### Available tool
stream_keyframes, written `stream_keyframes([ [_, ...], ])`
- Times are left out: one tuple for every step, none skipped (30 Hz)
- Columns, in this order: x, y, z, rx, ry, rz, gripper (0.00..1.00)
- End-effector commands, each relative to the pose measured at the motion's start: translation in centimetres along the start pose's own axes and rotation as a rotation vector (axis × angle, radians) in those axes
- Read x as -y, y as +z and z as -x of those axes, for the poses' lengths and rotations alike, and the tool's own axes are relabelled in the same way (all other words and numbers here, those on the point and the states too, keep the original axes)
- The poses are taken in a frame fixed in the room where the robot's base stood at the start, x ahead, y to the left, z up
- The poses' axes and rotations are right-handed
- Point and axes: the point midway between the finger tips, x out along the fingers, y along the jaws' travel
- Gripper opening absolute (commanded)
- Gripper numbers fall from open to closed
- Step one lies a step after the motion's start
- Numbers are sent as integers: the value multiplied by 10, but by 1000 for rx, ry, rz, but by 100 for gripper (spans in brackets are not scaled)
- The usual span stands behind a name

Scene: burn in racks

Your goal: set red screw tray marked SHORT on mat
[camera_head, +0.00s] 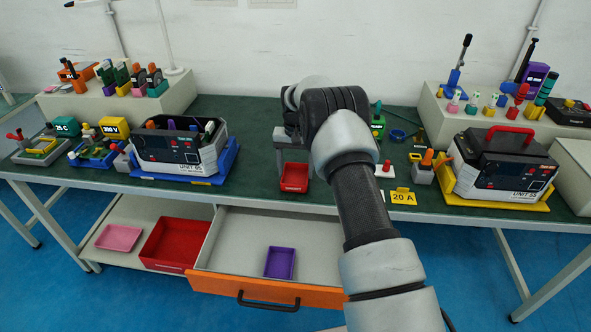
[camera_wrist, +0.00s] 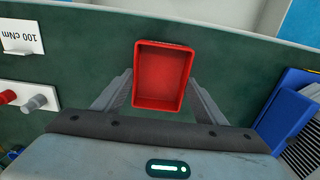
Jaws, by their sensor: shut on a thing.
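The small red screw tray (camera_head: 294,178) is at the front edge of the green bench, in the middle of the head view. Lettering on its front is too small to read surely. In the wrist view the empty red tray (camera_wrist: 160,78) sits between the two fingers of my gripper (camera_wrist: 160,92). My gripper (camera_head: 293,165) is shut on the tray, partly hidden behind my arm in the head view. The dark green mat-like surface (camera_head: 250,150) covers the bench top under the tray. I cannot tell whether the tray touches it.
An open drawer (camera_head: 215,250) below holds a purple tray (camera_head: 280,263). A larger red bin (camera_head: 175,243) and a pink tray (camera_head: 118,238) lie on the shelf at left. Test units stand on a blue tray (camera_head: 225,165) and a yellow tray (camera_head: 490,200).

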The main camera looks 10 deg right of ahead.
Motion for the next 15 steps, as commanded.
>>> stream_keyframes([
  [0, 0, -1, 0, 0, 0, 40],
  [0, 0, -2, 0, 0, 0, 40],
  [0, 0, -3, 0, 0, 0, 40],
  [0, 0, -4, 1, 0, 0, 40],
  [0, 0, -4, 0, 0, 0, 67],
  [0, 0, -3, 0, 0, 0, 74],
  [0, 0, -3, 0, 0, 0, 79],
  [0, 0, -3, 1, 0, 0, 84],
  [0, 0, -3, 1, 0, 0, 84],
  [0, 0, -3, 1, 0, 0, 84],
  [0, 0, -3, 1, 0, 0, 84],
  [0, 0, -3, 1, 0, 0, 84],
  [0, 0, -3, 0, 0, 0, 84],
  [0, 0, -3, 1, 0, 0, 84],
  [0, 0, -3, 0, 0, 0, 84],
])
